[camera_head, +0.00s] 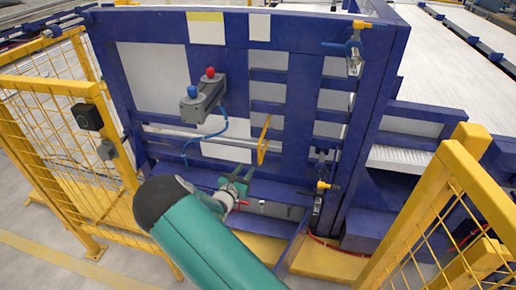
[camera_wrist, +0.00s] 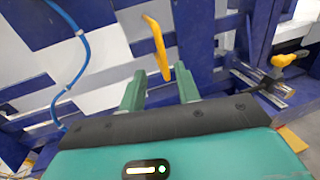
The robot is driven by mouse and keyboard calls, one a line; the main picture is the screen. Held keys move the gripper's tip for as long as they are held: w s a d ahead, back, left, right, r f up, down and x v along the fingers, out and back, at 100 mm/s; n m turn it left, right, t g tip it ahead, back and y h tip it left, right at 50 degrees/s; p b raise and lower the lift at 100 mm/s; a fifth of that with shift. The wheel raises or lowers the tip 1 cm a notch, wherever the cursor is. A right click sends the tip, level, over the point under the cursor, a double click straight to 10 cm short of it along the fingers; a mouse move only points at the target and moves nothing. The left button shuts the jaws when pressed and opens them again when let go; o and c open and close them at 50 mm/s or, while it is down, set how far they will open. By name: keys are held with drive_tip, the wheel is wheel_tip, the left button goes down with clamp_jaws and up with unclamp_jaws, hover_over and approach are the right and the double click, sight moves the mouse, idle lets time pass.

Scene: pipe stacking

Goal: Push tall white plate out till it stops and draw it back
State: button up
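A large blue frame (camera_head: 230,16) stands ahead with several white panels (camera_head: 153,78) in its openings. I cannot tell which of them is the tall white plate. A yellow handle (camera_head: 264,141) stands out from the frame; it also shows in the wrist view (camera_wrist: 158,48). My gripper (camera_head: 240,180) is low in front of the frame, below and left of the handle. In the wrist view my gripper (camera_wrist: 161,88) has its two green fingers apart with nothing seen between them. The handle is just beyond the fingertips, and I cannot see contact.
A grey control box (camera_head: 203,97) with red and blue buttons hangs on the frame, with a blue cable (camera_wrist: 80,55). Yellow valves (camera_head: 323,186) sit on the right post. Yellow mesh fences (camera_head: 65,135) stand at left and right.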

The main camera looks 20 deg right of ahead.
sight(259, 151)
drive_tip(key=x, duration=1.3)
drive_tip(key=shift+w+d, duration=0.15)
drive_tip(key=shift+d, duration=0.05)
drive_tip(key=shift+c, duration=0.4)
clamp_jaws()
